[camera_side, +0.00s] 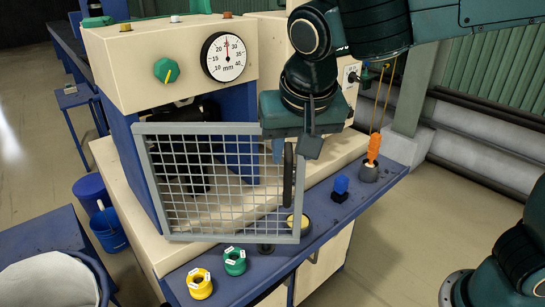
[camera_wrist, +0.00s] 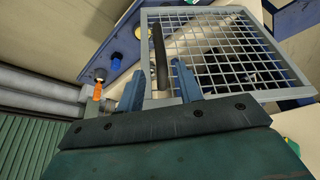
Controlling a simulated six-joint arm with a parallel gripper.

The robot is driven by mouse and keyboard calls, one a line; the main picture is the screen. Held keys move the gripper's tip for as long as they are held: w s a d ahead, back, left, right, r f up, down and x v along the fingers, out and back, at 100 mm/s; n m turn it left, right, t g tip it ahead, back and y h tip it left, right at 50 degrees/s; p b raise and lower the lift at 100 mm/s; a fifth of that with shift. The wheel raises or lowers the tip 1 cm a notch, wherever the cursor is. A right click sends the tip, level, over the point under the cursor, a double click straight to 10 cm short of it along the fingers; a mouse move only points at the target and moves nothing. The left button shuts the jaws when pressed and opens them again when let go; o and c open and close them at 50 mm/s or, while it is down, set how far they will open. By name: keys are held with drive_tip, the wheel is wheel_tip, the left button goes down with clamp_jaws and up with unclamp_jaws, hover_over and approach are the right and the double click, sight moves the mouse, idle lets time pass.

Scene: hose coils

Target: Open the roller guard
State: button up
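The roller guard (camera_side: 222,190) is a grey-framed wire mesh panel standing upright across the front of the cream and blue machine. I cannot tell whether it sits flush. Its dark upright bar handle (camera_side: 288,178) is on the right side of the panel. The guard (camera_wrist: 222,50) and handle (camera_wrist: 160,58) also show in the wrist view. My gripper (camera_side: 292,152) is at the upper part of the handle. In the wrist view my gripper (camera_wrist: 158,78) has its two blue fingers apart, with the handle appearing between them and gaps on both sides. The rollers are partly hidden behind the mesh.
A dial gauge (camera_side: 224,57) and green knob (camera_side: 166,71) are above the guard.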

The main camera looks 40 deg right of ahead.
drive_tip(key=v, duration=0.5)
drive_tip(key=s+d+n, duration=0.2)
drive_tip(key=d, duration=0.9)
drive_tip(key=shift+s+d+r+n+t+y, duration=0.3)
drive_tip(key=shift+s+r+y, duration=0.05)
drive_tip(key=shift+y, duration=0.05)
drive_tip(key=s+d+f+n, duration=0.1)
drive_tip(key=s+d+f, duration=0.2)
drive_tip(key=s, duration=0.3)
drive_tip(key=s+d+f+n+t+y, duration=0.1)
drive_tip(key=s+d+f+n, duration=0.1)
drive_tip(key=s, duration=0.4)
wheel_tip(320, 180, down, 2)
drive_tip(key=shift+s+d+f, duration=0.15)
drive_tip(key=shift+s+d, duration=0.05)
drive_tip(key=shift+d, duration=0.6)
drive_tip(key=shift+w, duration=0.1)
